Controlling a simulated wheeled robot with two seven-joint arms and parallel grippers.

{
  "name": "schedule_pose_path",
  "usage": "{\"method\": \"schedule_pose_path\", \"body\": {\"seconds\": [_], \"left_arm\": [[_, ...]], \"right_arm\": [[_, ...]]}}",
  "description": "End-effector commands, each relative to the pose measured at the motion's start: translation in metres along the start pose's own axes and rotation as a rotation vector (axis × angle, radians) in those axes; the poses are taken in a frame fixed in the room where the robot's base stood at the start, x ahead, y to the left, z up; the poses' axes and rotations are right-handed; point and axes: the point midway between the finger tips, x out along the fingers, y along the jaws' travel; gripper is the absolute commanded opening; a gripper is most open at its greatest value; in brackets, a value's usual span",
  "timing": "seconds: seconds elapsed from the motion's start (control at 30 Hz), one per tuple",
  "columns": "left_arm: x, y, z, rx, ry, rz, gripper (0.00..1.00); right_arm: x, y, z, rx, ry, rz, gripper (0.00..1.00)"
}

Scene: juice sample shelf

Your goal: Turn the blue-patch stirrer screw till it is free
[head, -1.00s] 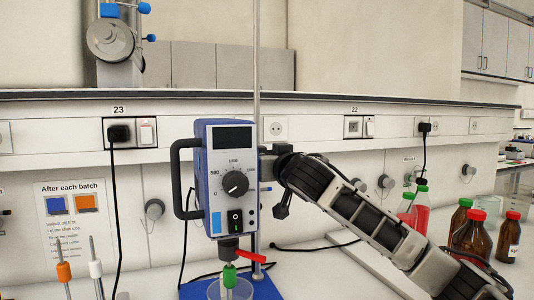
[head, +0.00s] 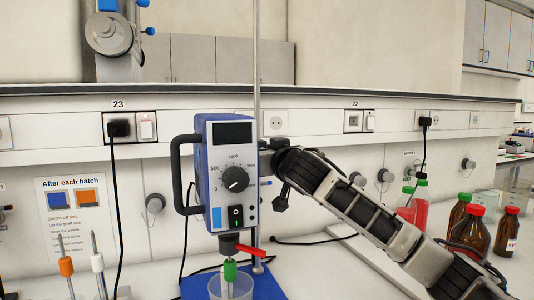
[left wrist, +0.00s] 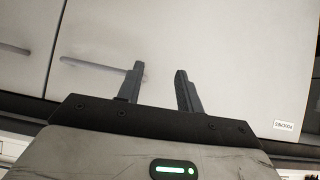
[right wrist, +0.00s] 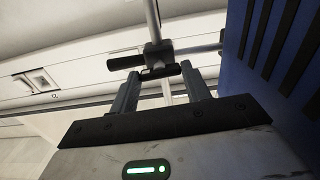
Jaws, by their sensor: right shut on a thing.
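The blue stirrer (head: 228,172) with a light blue patch low on its front hangs on an upright metal rod (head: 256,70) over a blue base. In the right wrist view, a dark clamp screw (right wrist: 158,73) sits by the rod, beside the stirrer's blue housing (right wrist: 272,60). My right gripper (right wrist: 160,82) has its fingers on either side of the screw's head and is shut on it. In the head view my right arm reaches in from the right behind the housing, which hides the fingertips. My left gripper (left wrist: 158,82) is open and empty, facing a grey cabinet.
A clear beaker (head: 228,288) stands under the stirrer around a green-collared shaft (head: 230,270). Brown bottles (head: 470,232) and red-filled bottles (head: 414,208) stand near my right arm. Stirring shafts with an orange collar (head: 66,266) and a white one (head: 97,262) stand at left.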

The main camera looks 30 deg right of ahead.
Motion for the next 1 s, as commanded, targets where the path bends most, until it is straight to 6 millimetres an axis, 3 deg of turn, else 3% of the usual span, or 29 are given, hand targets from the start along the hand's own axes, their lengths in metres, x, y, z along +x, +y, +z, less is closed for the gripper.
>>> {"method": "schedule_pose_path", "body": {"seconds": [0.4, 1.0], "left_arm": [[-0.0099, -0.0032, -0.0041, 0.005, -0.016, -0.009, 0.36], [-0.0086, -0.0061, -0.0073, 0.004, -0.009, -0.017, 0.36]], "right_arm": [[0.0001, 0.0000, -0.0013, -0.308, -0.004, -0.001, 0.24], [0.0000, -0.0001, 0.0003, -0.880, -0.001, 0.000, 0.24]]}}
